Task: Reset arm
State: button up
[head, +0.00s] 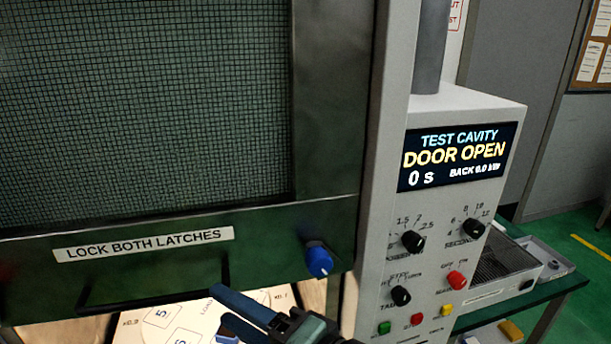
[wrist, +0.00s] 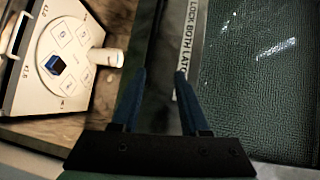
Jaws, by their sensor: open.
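My gripper (head: 224,304) is at the bottom middle of the head view, near the right end of the door's black bar handle (head: 150,300). Its two blue fingers are apart with nothing clearly between them; they also show in the wrist view (wrist: 160,75). I cannot tell whether a finger touches the handle. The meshed door (head: 200,215), labelled "LOCK BOTH LATCHES", has a blue knob (head: 319,260) at its lower right. It fills the right of the wrist view (wrist: 260,90). The display (head: 457,156) reads "DOOR OPEN" and 0 s.
A pale marked plate (head: 190,322) lies below the door. In the wrist view it bears a blue block (wrist: 55,65), with a white cylinder (wrist: 106,57) beside it. The control panel (head: 430,260) has knobs and buttons. A bench (head: 540,285) stands at right.

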jog(key=w+d+r+n+t+h, duration=0.25)
jog(key=r+t, duration=0.25)
jog(key=r, duration=0.4)
jog(key=w+d+r+n+t+h, duration=0.1)
jog(key=w+d+r+t+h, duration=0.25)
jog(key=r, duration=0.55)
jog(key=s+d+r+n+t+h, duration=0.3)
jog(key=s+r+t+h, duration=0.4)
jog(key=r, duration=0.7)
jog(key=s+t, duration=0.2)
jog(key=s, duration=0.1)
jog(key=shift+s+d+r+t+h+b, duration=0.25)
jog(key=shift+s+d+t+h+b, duration=0.05)
jog(key=shift+s+d+t, duration=0.1)
jog(key=shift+w, duration=0.1)
